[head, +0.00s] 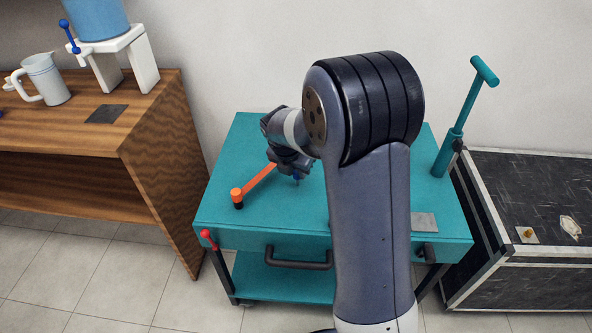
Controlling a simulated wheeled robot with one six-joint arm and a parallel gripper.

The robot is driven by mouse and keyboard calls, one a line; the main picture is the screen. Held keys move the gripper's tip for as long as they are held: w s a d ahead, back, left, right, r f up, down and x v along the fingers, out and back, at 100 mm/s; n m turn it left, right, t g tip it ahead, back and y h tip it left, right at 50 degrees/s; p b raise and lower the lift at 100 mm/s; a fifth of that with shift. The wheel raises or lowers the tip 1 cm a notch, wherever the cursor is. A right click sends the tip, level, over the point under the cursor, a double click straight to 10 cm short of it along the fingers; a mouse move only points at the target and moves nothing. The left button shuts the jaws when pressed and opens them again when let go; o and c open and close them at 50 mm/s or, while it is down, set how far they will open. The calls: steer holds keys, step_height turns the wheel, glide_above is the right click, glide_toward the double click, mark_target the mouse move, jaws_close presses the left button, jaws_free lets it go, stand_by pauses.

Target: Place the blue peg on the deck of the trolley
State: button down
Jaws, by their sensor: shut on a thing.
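The trolley is teal, and its flat deck (225,190) fills the middle of the head view. My gripper (295,171) is over the deck, pointing down, and is shut on the blue peg (297,179). Only a small dark blue tip of the peg shows below the jaws; the rest is hidden by the gripper. I cannot tell whether the tip touches the deck or hangs just above it. My arm hides the middle right part of the deck.
An orange lever (257,184) on the deck lies close left of my gripper. A teal T-handled post (460,120) rises at the right. A grey plate (424,222) lies front right. A wooden bench (150,120) stands left, a black case (530,200) right. The deck's front left is clear.

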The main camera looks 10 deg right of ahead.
steer(key=shift+f, duration=0.2)
steer(key=c, duration=1.3)
jaws_free()
steer(key=shift+o, duration=0.2)
steer(key=shift+r, duration=0.1)
steer(key=p+v, duration=0.1)
steer(key=v, duration=1.1)
steer(key=shift+p, duration=0.4)
steer(key=shift+r, duration=0.1)
